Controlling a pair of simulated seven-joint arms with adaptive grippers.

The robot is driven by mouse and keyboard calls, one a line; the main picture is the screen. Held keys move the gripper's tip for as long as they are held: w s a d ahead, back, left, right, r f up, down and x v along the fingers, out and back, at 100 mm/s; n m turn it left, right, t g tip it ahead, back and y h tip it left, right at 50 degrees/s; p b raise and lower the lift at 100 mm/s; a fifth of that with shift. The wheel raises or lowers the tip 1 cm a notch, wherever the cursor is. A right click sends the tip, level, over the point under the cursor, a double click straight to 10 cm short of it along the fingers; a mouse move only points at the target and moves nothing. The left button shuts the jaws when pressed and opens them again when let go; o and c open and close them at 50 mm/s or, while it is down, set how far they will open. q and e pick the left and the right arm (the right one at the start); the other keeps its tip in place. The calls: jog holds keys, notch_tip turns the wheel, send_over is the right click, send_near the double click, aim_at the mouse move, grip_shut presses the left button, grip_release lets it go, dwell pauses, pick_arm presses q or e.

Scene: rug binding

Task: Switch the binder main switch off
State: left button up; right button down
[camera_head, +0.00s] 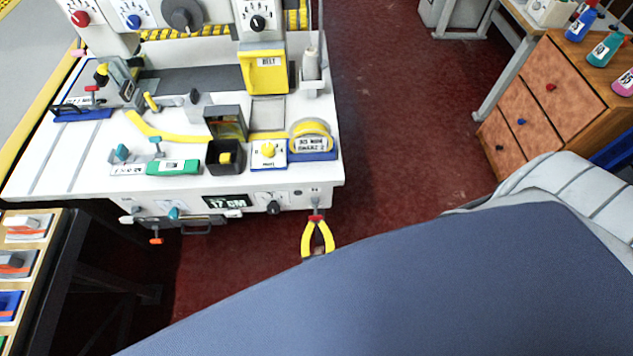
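A small white panel with a yellow knob (268,150) sits at the front right of the white machine table; its lettering seems to read MAIN, but it is small. I cannot tell the knob's setting for sure. A black knob (273,208) is on the machine's front face below it. My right arm, large and blue-grey with pale ribbed parts, fills the lower right close to the camera. Its fingertips cannot be made out, so nothing shows whether that gripper is open or shut. No gripper is seen touching the panel. My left gripper is not in view.
A yellow tape dispenser (311,138) stands right of the panel, and a black box (226,157) left of it. Yellow-handled pliers (318,238) hang from the table's front edge. A wooden drawer cabinet (545,100) with bottles is at right. Red floor lies between.

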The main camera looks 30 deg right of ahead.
jog(key=shift+f, duration=0.2)
notch_tip(320, 180, up, 10)
jog(key=shift+r, duration=0.2)
dwell(0.6)
dwell(0.4)
